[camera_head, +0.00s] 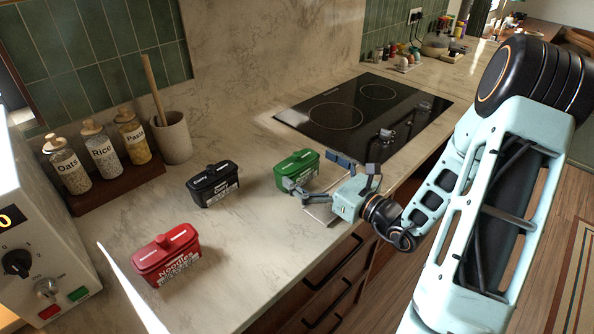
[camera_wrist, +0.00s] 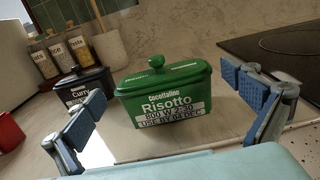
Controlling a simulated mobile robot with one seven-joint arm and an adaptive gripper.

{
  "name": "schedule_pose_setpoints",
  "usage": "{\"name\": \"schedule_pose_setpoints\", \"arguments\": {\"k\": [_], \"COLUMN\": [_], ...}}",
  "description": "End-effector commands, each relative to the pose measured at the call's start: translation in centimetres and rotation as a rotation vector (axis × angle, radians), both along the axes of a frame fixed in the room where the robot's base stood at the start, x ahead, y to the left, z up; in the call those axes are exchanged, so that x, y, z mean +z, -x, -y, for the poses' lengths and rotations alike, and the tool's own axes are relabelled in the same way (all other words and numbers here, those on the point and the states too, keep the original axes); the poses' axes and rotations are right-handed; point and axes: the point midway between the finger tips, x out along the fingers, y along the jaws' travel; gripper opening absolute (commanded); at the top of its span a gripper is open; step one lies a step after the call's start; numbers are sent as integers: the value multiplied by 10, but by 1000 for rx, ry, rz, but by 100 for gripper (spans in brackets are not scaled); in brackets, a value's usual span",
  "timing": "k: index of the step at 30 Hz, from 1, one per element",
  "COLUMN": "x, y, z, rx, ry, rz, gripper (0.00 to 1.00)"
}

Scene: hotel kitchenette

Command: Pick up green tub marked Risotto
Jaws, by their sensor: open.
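The green tub marked Risotto (camera_head: 297,168) stands upright on the counter, left of the cooktop, with its lid and knob on. In the wrist view the green tub (camera_wrist: 165,95) is straight ahead, its label facing me. My gripper (camera_head: 316,177) is open just in front of the tub, on its near right side. In the head view the fingers hide part of the tub's lower right.
A black tub marked Curry (camera_wrist: 82,90) stands left of the green tub; it also shows in the head view (camera_head: 213,184). A red Noodle tub (camera_head: 166,255) is nearer left. The black cooktop (camera_head: 362,115) lies behind right. Jars stand on a wooden rack (camera_head: 118,190).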

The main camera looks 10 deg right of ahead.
Motion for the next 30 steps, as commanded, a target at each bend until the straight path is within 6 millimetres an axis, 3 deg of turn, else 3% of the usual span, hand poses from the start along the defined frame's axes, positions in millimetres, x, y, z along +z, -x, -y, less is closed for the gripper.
{"name": "schedule_pose_setpoints", "arguments": {"k": [7, 16, 27, 30], "x": [0, 0, 0, 1], "y": [-29, -33, -33, -33], "z": [-20, -22, -22, -22], "rx": [4, 1, 2, 2], "ry": [0, 0, 1, 0], "rz": [1, 1, 1, 4], "gripper": [100, 99, 58, 55]}}
